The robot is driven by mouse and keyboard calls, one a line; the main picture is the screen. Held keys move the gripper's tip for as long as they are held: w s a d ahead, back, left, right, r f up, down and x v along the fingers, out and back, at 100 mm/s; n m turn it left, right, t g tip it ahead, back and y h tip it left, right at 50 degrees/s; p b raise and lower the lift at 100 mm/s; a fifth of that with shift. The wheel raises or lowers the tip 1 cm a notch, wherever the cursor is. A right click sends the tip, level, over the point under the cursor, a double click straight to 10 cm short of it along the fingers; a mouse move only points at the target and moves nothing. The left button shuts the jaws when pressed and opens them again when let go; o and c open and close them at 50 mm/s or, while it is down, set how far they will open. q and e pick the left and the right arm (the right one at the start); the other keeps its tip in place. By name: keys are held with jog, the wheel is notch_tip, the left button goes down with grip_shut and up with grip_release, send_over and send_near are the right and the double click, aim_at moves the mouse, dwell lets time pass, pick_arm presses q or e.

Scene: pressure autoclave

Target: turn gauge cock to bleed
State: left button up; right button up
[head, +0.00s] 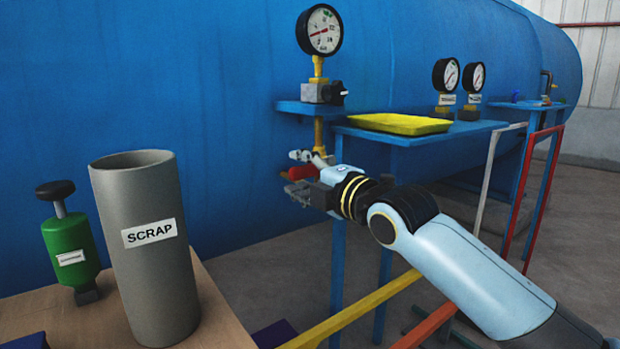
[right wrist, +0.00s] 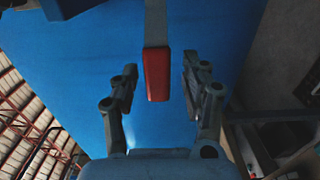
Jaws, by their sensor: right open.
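The gauge cock's red handle (head: 302,171) sits low on the brass pipe (head: 319,133) under the upright pressure gauge (head: 319,30). My right gripper (head: 295,171) is at the handle, with its fingers apart. In the right wrist view, the red-ended lever (right wrist: 156,75) reaches in from the top on a grey stem. It lies between the two open fingers of the right gripper (right wrist: 158,85), with a gap on both sides. In the head view, the fingers partly hide the handle and cock body. My left gripper is not in view.
A blue stand (head: 391,135) with a yellow tray (head: 400,124) and two gauges stands right of the pipe, behind my right arm. A grey SCRAP cylinder (head: 145,270) and a green valve-like item (head: 72,250) stand on the wooden table. The blue vessel (head: 200,90) fills the back.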

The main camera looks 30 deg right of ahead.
jog(key=s, duration=1.2)
jog(key=shift+d, duration=0.45)
jog(key=shift+w, duration=0.1)
